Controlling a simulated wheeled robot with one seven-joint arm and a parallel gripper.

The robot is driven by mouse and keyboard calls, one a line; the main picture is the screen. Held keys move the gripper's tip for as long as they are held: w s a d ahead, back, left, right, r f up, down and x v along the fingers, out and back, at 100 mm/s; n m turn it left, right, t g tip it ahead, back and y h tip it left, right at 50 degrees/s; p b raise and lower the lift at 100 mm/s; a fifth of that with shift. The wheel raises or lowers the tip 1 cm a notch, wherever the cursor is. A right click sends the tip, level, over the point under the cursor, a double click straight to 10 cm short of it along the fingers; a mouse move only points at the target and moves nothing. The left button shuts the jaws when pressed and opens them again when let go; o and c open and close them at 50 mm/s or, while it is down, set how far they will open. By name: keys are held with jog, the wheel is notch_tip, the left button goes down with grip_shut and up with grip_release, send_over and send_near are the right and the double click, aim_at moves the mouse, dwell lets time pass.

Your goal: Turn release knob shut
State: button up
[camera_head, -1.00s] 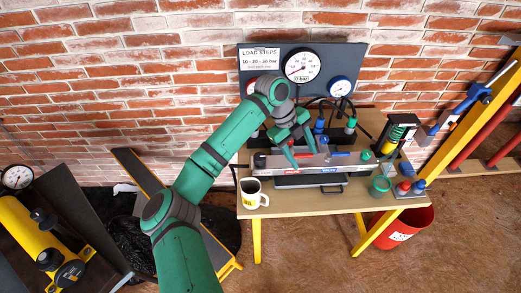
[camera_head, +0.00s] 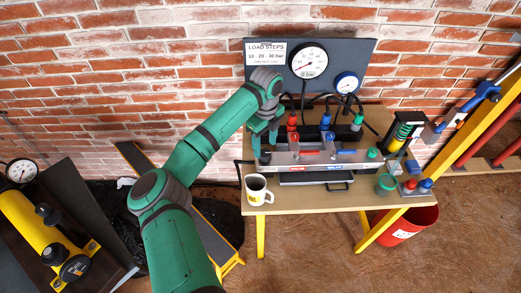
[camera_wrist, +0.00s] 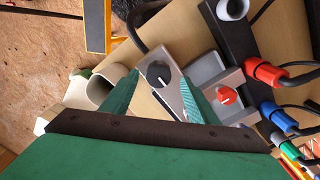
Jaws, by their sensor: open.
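The release knob appears to be the black round knob (camera_wrist: 158,74) with a white mark, on the end of a light metal panel in the wrist view. In the head view a dark knob (camera_head: 264,158) shows at the left end of the grey panel (camera_head: 312,161), just below my fingers. My gripper (camera_wrist: 158,71) is open, with one green finger on either side of the black knob in the picture. I cannot tell whether the fingers touch it. In the head view my gripper (camera_head: 264,145) is over the panel's left end, pointing down.
A white mug (camera_head: 257,190) stands at the table's front left, close to the fingers in the wrist view. A red knob (camera_wrist: 226,96) lies beside the right finger. Hoses with red (camera_head: 292,122), blue and green connectors rise behind the panel. Gauges (camera_head: 308,62) stand behind.

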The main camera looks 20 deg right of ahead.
aim_at(265, 156)
jog(key=shift+f, duration=1.4)
